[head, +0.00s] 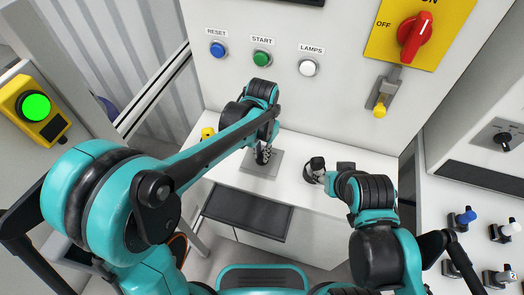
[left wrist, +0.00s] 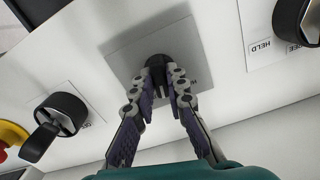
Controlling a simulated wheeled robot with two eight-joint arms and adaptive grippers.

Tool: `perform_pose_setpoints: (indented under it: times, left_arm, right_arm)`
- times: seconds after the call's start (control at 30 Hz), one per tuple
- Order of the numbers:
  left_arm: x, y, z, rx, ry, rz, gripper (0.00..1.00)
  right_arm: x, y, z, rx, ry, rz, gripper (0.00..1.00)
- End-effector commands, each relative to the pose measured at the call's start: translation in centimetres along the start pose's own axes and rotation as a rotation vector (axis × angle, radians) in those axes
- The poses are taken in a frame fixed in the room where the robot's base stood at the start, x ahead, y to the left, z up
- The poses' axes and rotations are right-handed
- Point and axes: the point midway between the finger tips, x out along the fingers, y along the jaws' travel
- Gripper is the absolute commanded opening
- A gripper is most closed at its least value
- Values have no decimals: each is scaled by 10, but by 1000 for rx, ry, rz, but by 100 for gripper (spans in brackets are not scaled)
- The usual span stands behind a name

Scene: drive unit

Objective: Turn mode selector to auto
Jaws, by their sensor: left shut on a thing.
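A black selector knob (left wrist: 157,62) stands on a square grey plate (left wrist: 128,58) in the left wrist view. My left gripper (left wrist: 159,82) is shut on this knob, with one finger on each side. The fingers cover much of the knob and most of the plate's lettering, so its setting cannot be read. In the head view the same grey plate (head: 254,168) lies on the white desk panel, with my left gripper (head: 263,155) above it.
Another black knob (left wrist: 62,113) and a yellow-red button (left wrist: 10,138) are at left; a further knob (left wrist: 297,20) is beside a HELD label. The upright panel carries blue (head: 217,50), green (head: 261,58) and white (head: 308,67) buttons and a red rotary switch (head: 415,38).

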Motion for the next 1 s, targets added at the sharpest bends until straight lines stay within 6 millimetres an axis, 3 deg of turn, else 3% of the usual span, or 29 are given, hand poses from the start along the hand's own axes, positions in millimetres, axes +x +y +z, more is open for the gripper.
perform_pose_setpoints:
  times: [0.5,1.0]
  left_arm:
    - [0,0,0,332,0,0,0]
    - [0,0,0,393,0,0,0]
  right_arm:
    - [-6,0,-4,0,0,0,44]
    - [-6,0,-4,0,0,0,44]
